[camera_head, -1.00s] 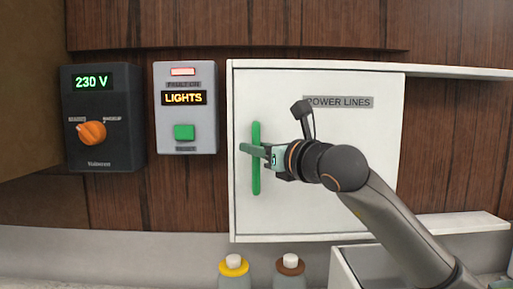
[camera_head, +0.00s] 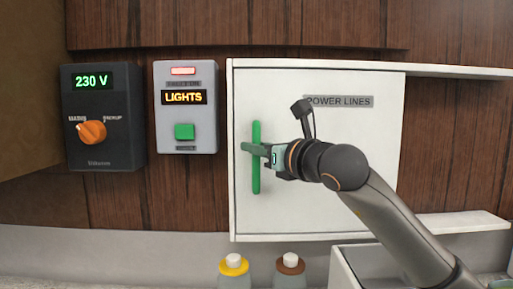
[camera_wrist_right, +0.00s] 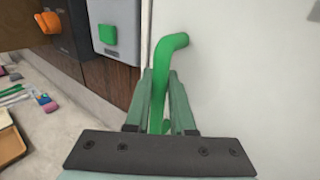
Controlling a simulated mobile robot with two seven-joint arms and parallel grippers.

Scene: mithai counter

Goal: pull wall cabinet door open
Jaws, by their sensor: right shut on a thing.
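The white wall cabinet door (camera_head: 310,200) is flat and looks shut, with a "POWER LINES" label near its top. Its green vertical bar handle (camera_head: 256,180) is on the left side of the door. My right gripper (camera_head: 250,150) is shut on the middle of the handle. In the right wrist view the handle (camera_wrist_right: 170,48) runs down from its bent upper end between the two fingers of my right gripper (camera_wrist_right: 162,95). The fingers hide part of the bar. My left gripper is not in view.
A grey box with a green button (camera_head: 184,132) and a black box with an orange knob (camera_head: 92,132) are on the wall left of the door. Two bottles, one yellow-collared (camera_head: 233,266) and one brown-collared (camera_head: 289,266), stand below. A white open bin (camera_head: 345,272) is at lower right.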

